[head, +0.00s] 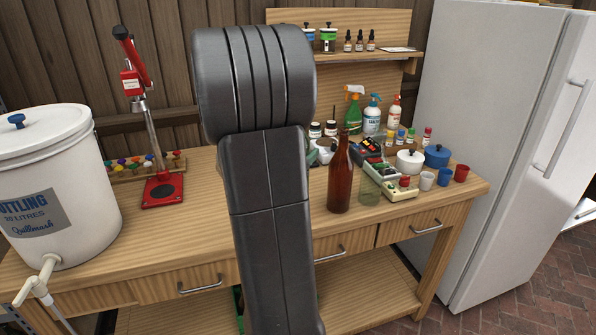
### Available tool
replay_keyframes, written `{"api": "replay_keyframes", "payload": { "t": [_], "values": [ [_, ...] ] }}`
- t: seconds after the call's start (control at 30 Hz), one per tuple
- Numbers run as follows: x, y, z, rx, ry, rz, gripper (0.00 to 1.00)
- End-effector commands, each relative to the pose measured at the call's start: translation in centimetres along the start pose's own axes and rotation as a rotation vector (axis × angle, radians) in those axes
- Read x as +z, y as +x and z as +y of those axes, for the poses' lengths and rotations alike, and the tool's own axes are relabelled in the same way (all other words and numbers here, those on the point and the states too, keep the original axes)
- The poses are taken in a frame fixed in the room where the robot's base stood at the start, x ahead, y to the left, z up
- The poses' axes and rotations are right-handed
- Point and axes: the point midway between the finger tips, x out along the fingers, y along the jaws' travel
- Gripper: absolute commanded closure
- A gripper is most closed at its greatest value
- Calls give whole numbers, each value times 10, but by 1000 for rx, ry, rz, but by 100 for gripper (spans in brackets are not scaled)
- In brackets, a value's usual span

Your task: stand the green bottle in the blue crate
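I see no blue crate in the head view. A brown glass bottle (341,178) stands upright on the bench, just right of my arm. Beside it is a pale green see-through glass vessel (369,186); I cannot tell whether it is a bottle. A green spray bottle (353,111) stands farther back. My dark grey arm fills the middle of the view and hides part of the bench and lower shelf. My gripper is not visible.
A white bottling bucket (60,190) and a red capper (162,188) stand at left on the wooden bench (200,235). Pots, cups and a meter (402,189) crowd the right. A green edge (238,303) shows on the lower shelf. A white fridge (495,120) stands right.

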Motion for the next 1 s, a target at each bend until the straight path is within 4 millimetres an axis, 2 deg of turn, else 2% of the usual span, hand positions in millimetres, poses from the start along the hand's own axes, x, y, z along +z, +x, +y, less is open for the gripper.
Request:
{"api": "replay_keyframes", "payload": {
  "t": [0.03,0.2,0.47,0.73,1.0],
  "values": [
    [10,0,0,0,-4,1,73],
    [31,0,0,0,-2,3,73],
    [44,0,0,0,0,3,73],
    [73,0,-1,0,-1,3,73],
    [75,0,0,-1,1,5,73]
  ]
}}
